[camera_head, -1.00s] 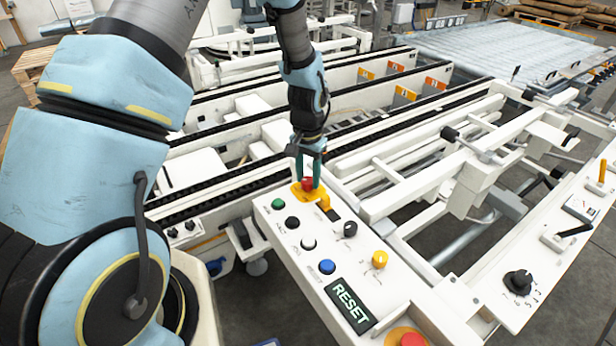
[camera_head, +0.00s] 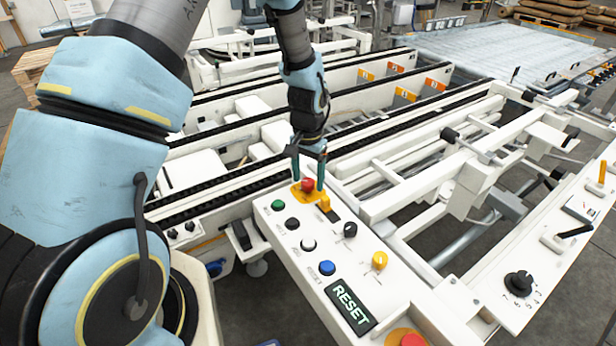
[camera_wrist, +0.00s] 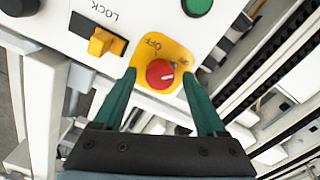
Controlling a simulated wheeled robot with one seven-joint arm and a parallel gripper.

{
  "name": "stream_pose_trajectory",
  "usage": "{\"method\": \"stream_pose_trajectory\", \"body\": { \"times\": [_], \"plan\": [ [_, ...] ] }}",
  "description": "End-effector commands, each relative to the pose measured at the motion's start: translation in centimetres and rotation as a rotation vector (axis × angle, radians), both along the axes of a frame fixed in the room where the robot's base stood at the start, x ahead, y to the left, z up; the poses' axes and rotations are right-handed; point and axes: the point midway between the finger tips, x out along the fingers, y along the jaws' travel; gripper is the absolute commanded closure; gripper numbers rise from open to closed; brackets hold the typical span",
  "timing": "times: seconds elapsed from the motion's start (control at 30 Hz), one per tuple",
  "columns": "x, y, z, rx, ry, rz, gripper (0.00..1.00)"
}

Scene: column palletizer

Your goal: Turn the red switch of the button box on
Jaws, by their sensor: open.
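The red switch (camera_head: 308,184) is a round red knob on a yellow plate (camera_head: 297,193) at the far end of the white button box (camera_head: 295,262). In the wrist view the red switch (camera_wrist: 160,73) carries a white mark pointing right and slightly up; "OFF" is printed above left of it, and another label to the right is hard to read. My gripper (camera_head: 307,182) points down with its fingers either side of the knob. In the wrist view my gripper (camera_wrist: 160,72) is open, its green fingertips apart from the knob.
A yellow lock lever (camera_wrist: 103,42) and a green button (camera_wrist: 196,5) sit close to the switch. Black, white, blue and yellow controls and a RESET sign (camera_head: 351,306) lie along the box. White conveyor rails (camera_head: 385,205) run beside it.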

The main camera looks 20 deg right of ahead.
Motion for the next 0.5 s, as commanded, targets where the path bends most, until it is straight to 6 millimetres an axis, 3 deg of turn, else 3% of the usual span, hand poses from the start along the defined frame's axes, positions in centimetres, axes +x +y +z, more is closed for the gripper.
{"method": "stream_pose_trajectory", "body": {
  "times": [0.27,0.5],
  "plan": [
    [0.1,-0.1,1.8,-0.003,-0.002,0.002,0.26],
    [0.1,-0.1,6.3,-0.003,-0.004,0.000,0.26]
  ]
}}
